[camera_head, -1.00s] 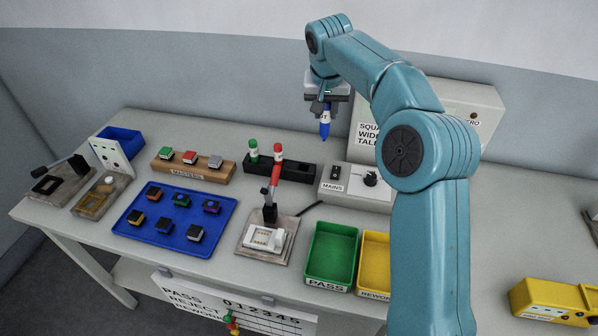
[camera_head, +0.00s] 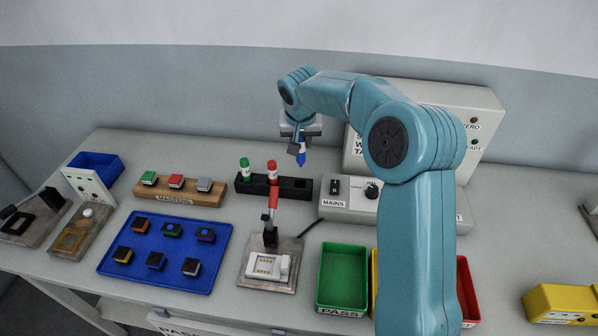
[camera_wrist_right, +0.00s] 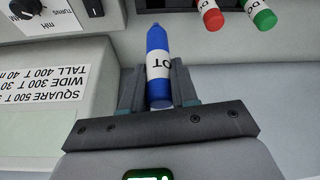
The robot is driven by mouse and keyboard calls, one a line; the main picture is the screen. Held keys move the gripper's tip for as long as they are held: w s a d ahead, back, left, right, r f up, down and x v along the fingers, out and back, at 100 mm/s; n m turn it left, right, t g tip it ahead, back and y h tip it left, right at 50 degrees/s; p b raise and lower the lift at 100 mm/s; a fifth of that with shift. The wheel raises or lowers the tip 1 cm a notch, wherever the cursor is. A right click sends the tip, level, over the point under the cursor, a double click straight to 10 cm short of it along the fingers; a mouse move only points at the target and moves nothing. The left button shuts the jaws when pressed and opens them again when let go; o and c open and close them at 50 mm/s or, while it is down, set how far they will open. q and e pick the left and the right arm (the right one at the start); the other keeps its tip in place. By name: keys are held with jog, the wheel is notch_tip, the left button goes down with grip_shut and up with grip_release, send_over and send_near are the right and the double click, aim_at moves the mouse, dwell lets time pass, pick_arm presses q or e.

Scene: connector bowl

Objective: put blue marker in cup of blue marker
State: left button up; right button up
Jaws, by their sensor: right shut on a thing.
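The blue marker (camera_head: 301,152) hangs tip down, held by my right gripper (camera_head: 300,140), above the back of the bench. In the right wrist view the blue marker (camera_wrist_right: 158,60) with a white label sits between the two fingers of my right gripper (camera_wrist_right: 158,88). The black marker holder (camera_head: 258,190) stands on the bench below, with a green marker (camera_head: 244,167) and a red marker (camera_head: 272,170) upright in it. The right-hand cup (camera_head: 299,184) of the holder is empty. The marker is above this cup and apart from it. My left gripper is not in view.
A grey mains box (camera_head: 345,204) stands right of the holder, with a larger labelled box (camera_head: 420,115) behind. A test fixture with a red lever (camera_head: 273,198) stands in front. A wooden masters block (camera_head: 178,193) is left.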

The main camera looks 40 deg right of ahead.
aim_at(302, 161)
notch_tip(302, 161, down, 6)
jog(key=shift+w+f, duration=0.1)
jog(key=shift+w, duration=0.05)
jog(key=shift+s+f+p, duration=0.2)
jog(key=shift+f+p, duration=0.1)
jog(key=shift+f, duration=0.3)
jog(key=f, duration=0.3)
jog(key=shift+w+f, duration=0.25)
jog(key=shift+f, duration=0.05)
jog(key=shift+d+f, duration=0.1)
jog(key=shift+s, duration=0.15)
jog(key=shift+f, duration=0.1)
jog(key=o, duration=0.9)
jog(key=shift+c, duration=0.2)
